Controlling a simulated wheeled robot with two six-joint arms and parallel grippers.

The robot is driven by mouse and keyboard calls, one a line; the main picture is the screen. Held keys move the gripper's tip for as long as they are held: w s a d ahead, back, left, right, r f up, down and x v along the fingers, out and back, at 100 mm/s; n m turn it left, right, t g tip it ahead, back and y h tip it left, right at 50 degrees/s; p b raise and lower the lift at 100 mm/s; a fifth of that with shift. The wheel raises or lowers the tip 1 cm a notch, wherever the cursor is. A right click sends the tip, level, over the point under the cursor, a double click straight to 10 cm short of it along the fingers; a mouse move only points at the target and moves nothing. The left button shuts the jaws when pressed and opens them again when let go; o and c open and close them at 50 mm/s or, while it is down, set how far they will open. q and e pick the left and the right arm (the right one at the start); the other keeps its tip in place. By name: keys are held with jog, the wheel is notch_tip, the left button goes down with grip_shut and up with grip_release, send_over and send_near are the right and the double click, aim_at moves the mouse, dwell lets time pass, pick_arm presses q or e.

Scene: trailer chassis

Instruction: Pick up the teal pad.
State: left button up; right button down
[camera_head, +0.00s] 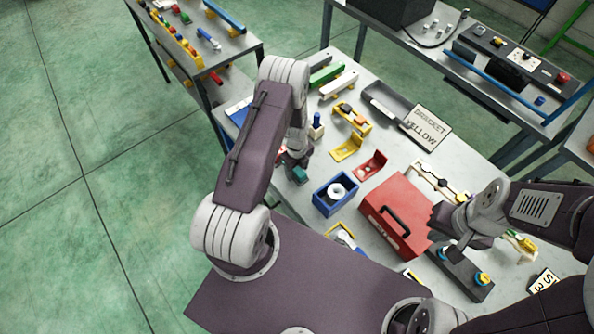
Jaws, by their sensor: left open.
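The small teal pad (300,175) is on the worktable near its left edge, partly hidden by my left arm. My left gripper (293,166) points down right at the pad and is open. Its fingertips are small and partly covered by the arm, so I cannot tell whether they touch the pad. My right gripper (446,232) is over the right side of the red toolbox (400,207). Its fingers are dark and I cannot tell how far apart they are.
A blue bin (322,207) with a white ring in it stands right of the pad. Yellow (345,149) and red (371,166) brackets lie behind it. A sign reading "BRACKET YELLOW" (428,127) lies farther back. Side tables stand at back left (240,45) and back right.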

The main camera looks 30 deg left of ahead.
aim_at(299, 170)
pick_arm(q)
jog(key=shift+d, duration=0.1)
jog(key=c, duration=0.4)
grip_shut()
jog(key=shift+r, duration=0.15)
jog(key=shift+r, duration=0.25)
jog(key=r, duration=0.1)
jog(key=r+b, duration=0.2)
jog(key=shift+d+r, duration=0.3)
jog(key=s+d+r+b, duration=0.3)
jog(key=d+r, duration=0.3)
jog(key=d, duration=0.4)
jog(key=shift+s+d+r, duration=0.25)
jog(key=shift+r, duration=0.1)
